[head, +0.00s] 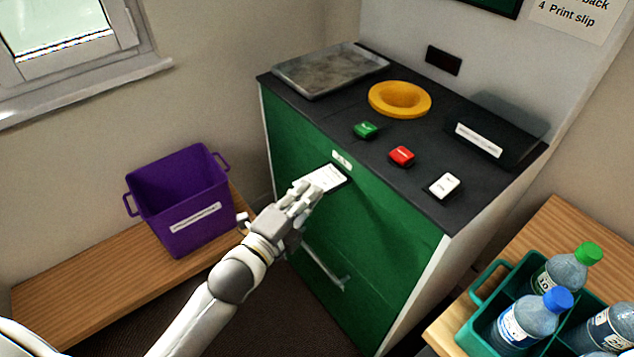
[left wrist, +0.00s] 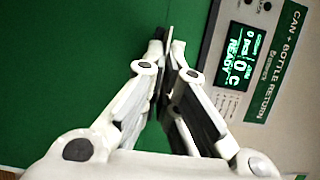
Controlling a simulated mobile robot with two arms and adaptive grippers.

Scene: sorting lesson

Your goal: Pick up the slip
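The slip (head: 327,178) is a small white sheet at the slot in the upper front of the green machine (head: 400,240), below a small label. My left gripper (head: 306,192) reaches it from the lower left, and its fingers cover the slip's near end. In the left wrist view, the fingers (left wrist: 167,48) are nearly together with a thin edge-on sheet between them; they look shut on the slip. Whether the slip is clear of the slot cannot be told. My right gripper is not in view.
A purple bin (head: 180,200) stands on a wooden bench at left. The dark top holds a metal tray (head: 330,68), a yellow ring (head: 400,98), and green, red and white buttons. A teal crate (head: 480,330) of bottles is at lower right.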

